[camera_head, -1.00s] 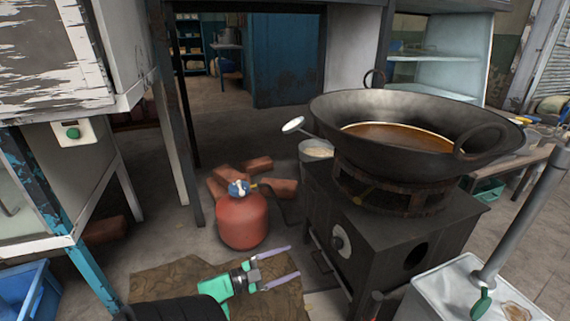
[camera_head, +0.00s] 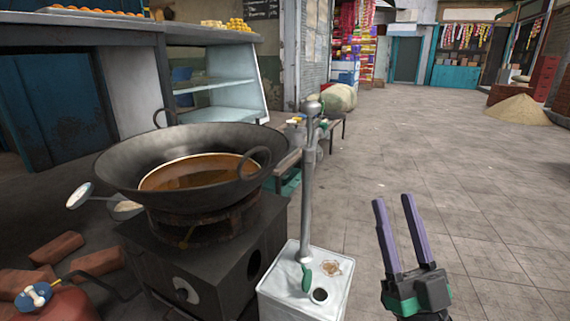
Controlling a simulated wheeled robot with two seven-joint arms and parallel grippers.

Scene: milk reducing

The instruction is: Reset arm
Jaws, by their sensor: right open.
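My right gripper (camera_head: 393,232) shows at the lower right in the head view. Its two purple fingers point up and stand apart, with nothing between them. It is over the paved floor, to the right of the white metal box and apart from it. My left gripper is not in view. A large dark wok (camera_head: 118,163) with brown liquid (camera_head: 195,172) sits on a black stove (camera_head: 222,262) at the left.
The white metal box (camera_head: 284,284) with a tall grey post (camera_head: 308,190) stands between stove and gripper. A red gas cylinder (camera_head: 62,305), bricks (camera_head: 55,249) and a ladle (camera_head: 80,196) are at left. The paved floor (camera_head: 460,170) on the right is clear.

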